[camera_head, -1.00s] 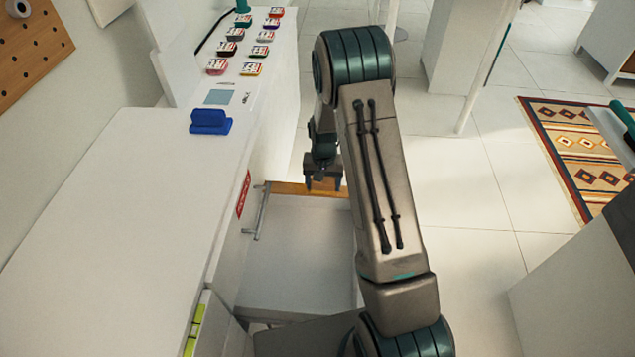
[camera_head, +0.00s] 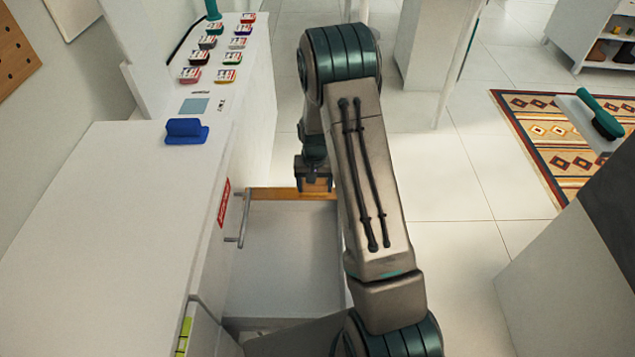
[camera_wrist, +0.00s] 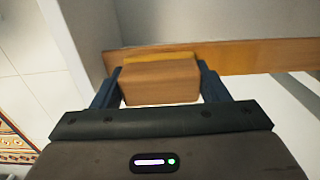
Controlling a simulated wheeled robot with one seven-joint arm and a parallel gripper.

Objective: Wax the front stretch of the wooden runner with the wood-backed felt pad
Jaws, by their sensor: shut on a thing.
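The wood-backed felt pad (camera_wrist: 160,82) is a brown wooden block with a yellow felt strip along its far side in the wrist view. My gripper (camera_wrist: 160,90) is shut on the block, with one dark finger on each side. The wooden runner (camera_wrist: 265,56) is an orange-brown strip just beyond the pad. The felt edge overlaps the runner in this view; I cannot tell whether it touches. In the head view, my gripper (camera_head: 314,178) is over the runner (camera_head: 272,193) at the far edge of an open white drawer, and my arm hides the runner's right end.
A patterned rug (camera_head: 560,130) lies right. Tiled floor is clear between.

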